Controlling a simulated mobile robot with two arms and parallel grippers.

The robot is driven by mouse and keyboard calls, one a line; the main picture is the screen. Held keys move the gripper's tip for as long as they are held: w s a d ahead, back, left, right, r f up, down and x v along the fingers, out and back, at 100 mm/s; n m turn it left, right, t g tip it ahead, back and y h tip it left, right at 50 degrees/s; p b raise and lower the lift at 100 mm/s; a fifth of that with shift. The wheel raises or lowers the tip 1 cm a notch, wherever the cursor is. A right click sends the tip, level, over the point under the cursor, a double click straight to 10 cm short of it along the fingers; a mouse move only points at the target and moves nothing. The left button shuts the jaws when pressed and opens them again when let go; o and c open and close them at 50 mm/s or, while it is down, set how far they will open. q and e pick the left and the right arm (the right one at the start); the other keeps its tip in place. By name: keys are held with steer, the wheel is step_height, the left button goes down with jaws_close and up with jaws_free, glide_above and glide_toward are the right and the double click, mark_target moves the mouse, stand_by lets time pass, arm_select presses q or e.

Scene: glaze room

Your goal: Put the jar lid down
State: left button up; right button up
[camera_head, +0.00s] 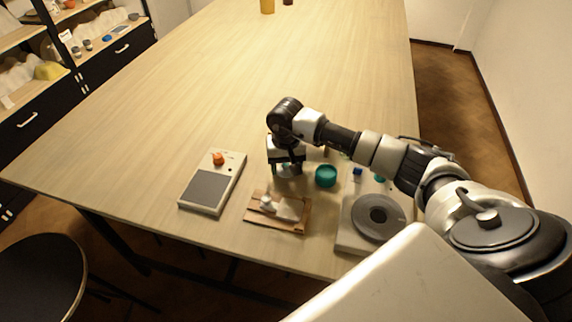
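My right gripper (287,168) points down over the table, left of a round teal jar (326,176). A teal piece that looks like the jar lid (284,169) shows between its fingers, mostly hidden by them. The fingers appear closed on it. The piece is low, close to the tabletop, and I cannot tell whether it touches. The teal jar stands apart from the gripper, to its right. My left gripper is not in view.
A grey device with an orange knob (209,190) lies left of the gripper. A wooden board (262,217) with pale pieces is in front. A plate with a dark grey disc (378,217) is at right, small blue and teal items behind it. The table's far part (290,60) is mostly clear.

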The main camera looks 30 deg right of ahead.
steer(key=o, duration=0.3)
steer(key=shift+o, duration=0.2)
steer(key=shift+r, duration=0.15)
steer(key=shift+r, duration=0.2)
step_height(320, 180, up, 12)
steer(key=b, duration=0.3)
steer(key=shift+f, duration=0.15)
